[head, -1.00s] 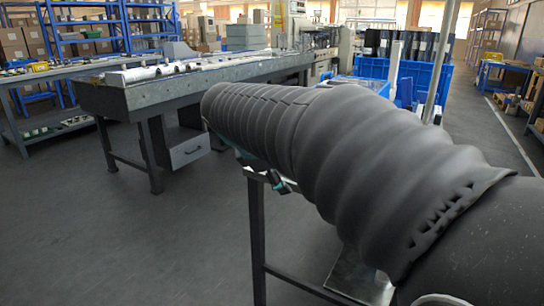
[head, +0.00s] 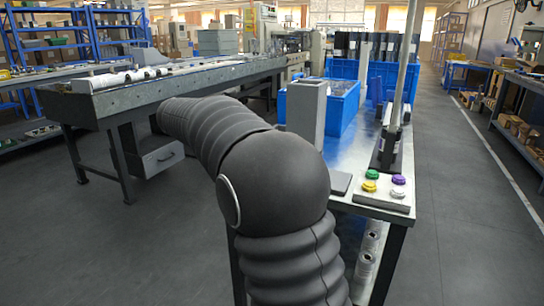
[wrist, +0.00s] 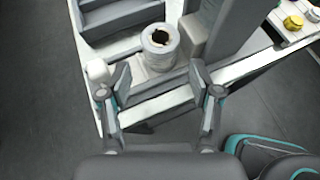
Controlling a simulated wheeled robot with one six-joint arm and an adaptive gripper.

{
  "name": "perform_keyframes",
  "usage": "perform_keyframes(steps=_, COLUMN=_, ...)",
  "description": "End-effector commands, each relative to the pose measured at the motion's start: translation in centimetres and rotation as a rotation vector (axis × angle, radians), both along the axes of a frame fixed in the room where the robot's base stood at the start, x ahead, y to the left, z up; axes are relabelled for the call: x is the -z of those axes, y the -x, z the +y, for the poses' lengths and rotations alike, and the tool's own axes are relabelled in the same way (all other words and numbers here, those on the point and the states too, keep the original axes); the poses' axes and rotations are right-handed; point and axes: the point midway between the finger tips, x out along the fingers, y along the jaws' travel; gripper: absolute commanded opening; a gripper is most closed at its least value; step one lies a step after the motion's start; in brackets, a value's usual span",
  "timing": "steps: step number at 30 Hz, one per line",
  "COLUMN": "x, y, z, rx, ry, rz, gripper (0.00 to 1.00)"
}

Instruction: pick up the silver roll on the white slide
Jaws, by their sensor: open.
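In the wrist view, a silver roll (wrist: 158,49) shows its round end with a dark hole, just beyond my fingertips. My gripper (wrist: 160,75) is open and empty, with one finger to each side below the roll; the fingers look apart from it. A pale white strip (wrist: 155,107) crosses between the fingers, and I cannot tell if it is part of the white slide. In the head view, silver roll-like pieces (head: 369,240) show below the table's front edge. My arm hides my gripper in the head view.
A grey upright post (head: 306,112) stands on the metal table; it also rises right of the roll in the wrist view (wrist: 219,32). A button panel (head: 383,192) sits at the table corner. Blue crates (head: 342,104) stand behind. The floor at right is clear.

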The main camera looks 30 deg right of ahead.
Motion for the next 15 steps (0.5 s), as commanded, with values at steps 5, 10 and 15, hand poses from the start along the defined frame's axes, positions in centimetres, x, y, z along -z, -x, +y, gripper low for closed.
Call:
perform_keyframes(steps=5, x=1.0, y=-0.4, z=-1.6, rx=0.001, ry=-0.001, rz=0.001, gripper=0.64)
perform_keyframes(steps=10, x=1.3, y=-0.5, z=-2.2, rx=0.002, ry=-0.001, rz=0.000, gripper=0.64)
perform_keyframes(steps=15, x=2.1, y=-0.8, z=-3.8, rx=0.004, ry=-0.002, rz=0.002, gripper=0.64)
